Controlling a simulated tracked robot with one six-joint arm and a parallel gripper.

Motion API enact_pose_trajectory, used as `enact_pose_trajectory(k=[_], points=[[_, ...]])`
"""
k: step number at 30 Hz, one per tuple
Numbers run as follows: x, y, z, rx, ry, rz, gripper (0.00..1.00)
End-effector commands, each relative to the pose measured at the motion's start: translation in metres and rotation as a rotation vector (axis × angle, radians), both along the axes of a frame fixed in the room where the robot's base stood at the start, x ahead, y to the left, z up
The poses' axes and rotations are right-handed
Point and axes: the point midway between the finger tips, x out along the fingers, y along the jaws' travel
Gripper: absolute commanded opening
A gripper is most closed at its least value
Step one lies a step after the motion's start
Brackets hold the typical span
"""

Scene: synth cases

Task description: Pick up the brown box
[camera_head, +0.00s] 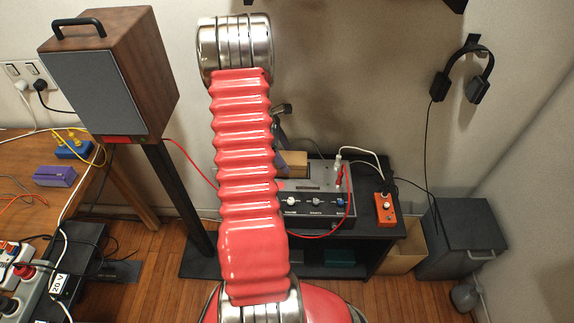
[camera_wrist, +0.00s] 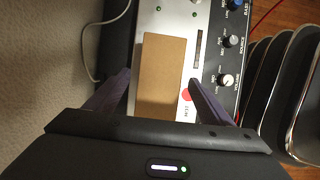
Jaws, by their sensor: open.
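The brown box (camera_head: 294,162) lies on top of a grey device with knobs (camera_head: 317,186), partly hidden behind my red arm in the head view. In the wrist view the brown box (camera_wrist: 163,60) is a plain tan block on the device's pale top (camera_wrist: 190,20). My gripper (camera_wrist: 160,77) is open, with one dark purple finger on each side of the box. Gaps show between the fingers and the box, and nothing is held. In the head view my gripper (camera_head: 281,130) is mostly hidden behind my arm, close to the box.
The device stands on a black shelf unit (camera_head: 388,248). An orange pedal (camera_head: 385,209) with cables sits to its right. A tan open bin (camera_head: 405,258) and a grey cabinet (camera_head: 460,240) stand further right. A speaker (camera_head: 105,75) on a stand is at left.

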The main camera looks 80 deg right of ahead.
Motion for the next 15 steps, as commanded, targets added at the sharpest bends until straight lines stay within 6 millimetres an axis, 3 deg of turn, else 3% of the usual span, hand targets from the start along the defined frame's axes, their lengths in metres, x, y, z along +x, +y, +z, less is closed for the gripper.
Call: enact_pose_trajectory(k=[6,15], points=[[-0.009,-0.002,-0.023,0.001,0.000,0.001,0.75],[-0.010,-0.002,-0.025,0.000,0.000,0.000,0.75]])
